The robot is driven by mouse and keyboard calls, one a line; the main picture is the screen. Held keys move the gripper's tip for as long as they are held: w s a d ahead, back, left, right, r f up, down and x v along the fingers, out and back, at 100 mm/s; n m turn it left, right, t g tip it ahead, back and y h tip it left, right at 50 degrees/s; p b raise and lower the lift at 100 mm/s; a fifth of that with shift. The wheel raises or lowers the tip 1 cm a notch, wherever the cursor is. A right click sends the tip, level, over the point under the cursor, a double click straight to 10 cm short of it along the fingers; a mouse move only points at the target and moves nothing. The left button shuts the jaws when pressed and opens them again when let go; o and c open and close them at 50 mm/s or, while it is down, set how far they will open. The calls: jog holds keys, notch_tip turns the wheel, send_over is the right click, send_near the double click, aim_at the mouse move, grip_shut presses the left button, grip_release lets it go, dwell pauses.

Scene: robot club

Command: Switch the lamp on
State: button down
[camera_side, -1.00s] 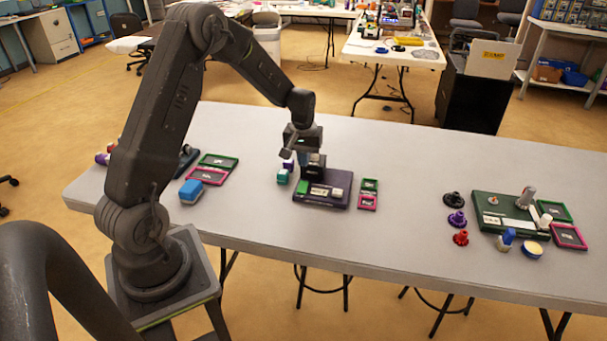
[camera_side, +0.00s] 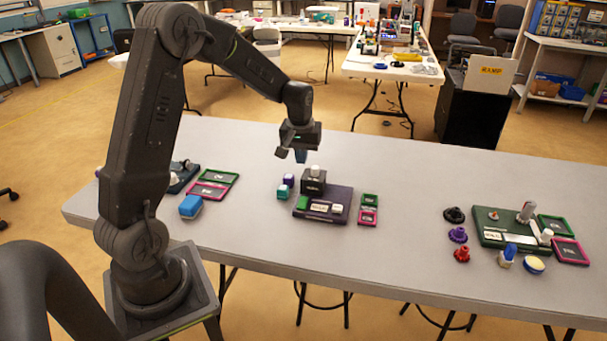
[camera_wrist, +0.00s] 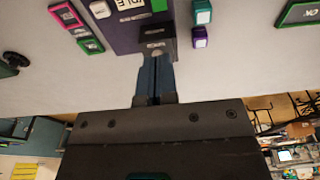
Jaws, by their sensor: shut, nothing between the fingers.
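A dark purple panel (camera_side: 326,216) lies in the middle of the table. A black box (camera_side: 313,185) stands at its back left, with a small pale knob or cap (camera_side: 315,171) on top. The box shows in the wrist view (camera_wrist: 166,32), just beyond my fingertips. My gripper (camera_side: 300,157) is shut and empty, above and slightly behind the box, pointing down. Its blue fingers are together in the wrist view (camera_wrist: 155,62). A green block (camera_side: 302,203) and pale labels (camera_side: 319,207) sit on the panel's front; one reads "IDLE" in the wrist view (camera_wrist: 128,4). I cannot tell which part is the lamp.
Small purple (camera_side: 289,179) and teal (camera_side: 283,192) blocks stand left of the panel. Green (camera_side: 369,200) and pink (camera_side: 368,217) framed cards lie to its right. A green panel (camera_side: 507,229) with several parts is farther right.

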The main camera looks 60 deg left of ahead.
aim_at(304, 198)
jog(key=shift+s+d, duration=0.1)
jog(key=f, duration=0.4)
jog(key=w+a+f, duration=0.1)
jog(key=f, duration=0.8)
jog(key=shift+w+a+f, duration=0.3)
jog(key=shift+f, duration=0.1)
